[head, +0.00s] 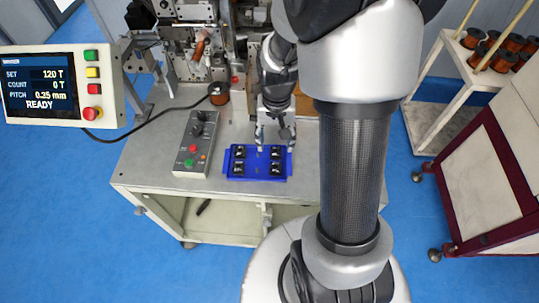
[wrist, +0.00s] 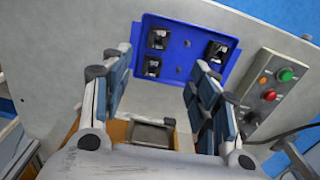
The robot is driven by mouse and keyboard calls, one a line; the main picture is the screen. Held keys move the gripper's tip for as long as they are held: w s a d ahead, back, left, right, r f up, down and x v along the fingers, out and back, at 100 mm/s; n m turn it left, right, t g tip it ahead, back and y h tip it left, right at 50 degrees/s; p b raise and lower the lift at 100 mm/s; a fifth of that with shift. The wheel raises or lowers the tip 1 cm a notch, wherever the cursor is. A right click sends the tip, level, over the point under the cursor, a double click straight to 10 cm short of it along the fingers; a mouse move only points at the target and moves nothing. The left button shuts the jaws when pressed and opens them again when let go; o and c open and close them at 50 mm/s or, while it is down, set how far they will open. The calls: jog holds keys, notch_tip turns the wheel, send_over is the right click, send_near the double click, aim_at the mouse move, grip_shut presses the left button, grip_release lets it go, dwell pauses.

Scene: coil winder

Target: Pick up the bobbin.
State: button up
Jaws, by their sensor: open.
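Several small black bobbins stand in a blue tray (head: 258,163) at the front of the winder's table. One is the far-right bobbin (head: 276,153), another the far-left bobbin (head: 239,152). In the wrist view, the tray (wrist: 182,50) shows ahead with three bobbins visible, including one at the left (wrist: 152,66) and one at the right (wrist: 216,51) partly behind a finger. My gripper (head: 276,143) is over the tray's far right side, pointing down. Its fingers (wrist: 162,62) are spread wide with nothing between them. Whether the fingertips touch the tray cannot be told.
A grey control box (head: 194,143) with buttons stands left of the tray. A copper wire spool (head: 218,94) and the winding machine (head: 190,45) are behind. A display panel (head: 62,87) reads READY at the left. A trolley with copper spools (head: 476,40) stands at the right.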

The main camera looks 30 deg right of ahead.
notch_tip(320, 180, down, 8)
jog(key=shift+f+b, duration=0.15)
jog(key=shift+b, duration=0.45)
jog(key=f, duration=0.3)
jog(key=f+b, duration=0.1)
jog(key=f, duration=0.1)
jog(key=shift+d+f, duration=0.1)
jog(key=shift+d, duration=0.15)
jog(key=shift+c, duration=0.5)
jog(key=c, duration=0.7)
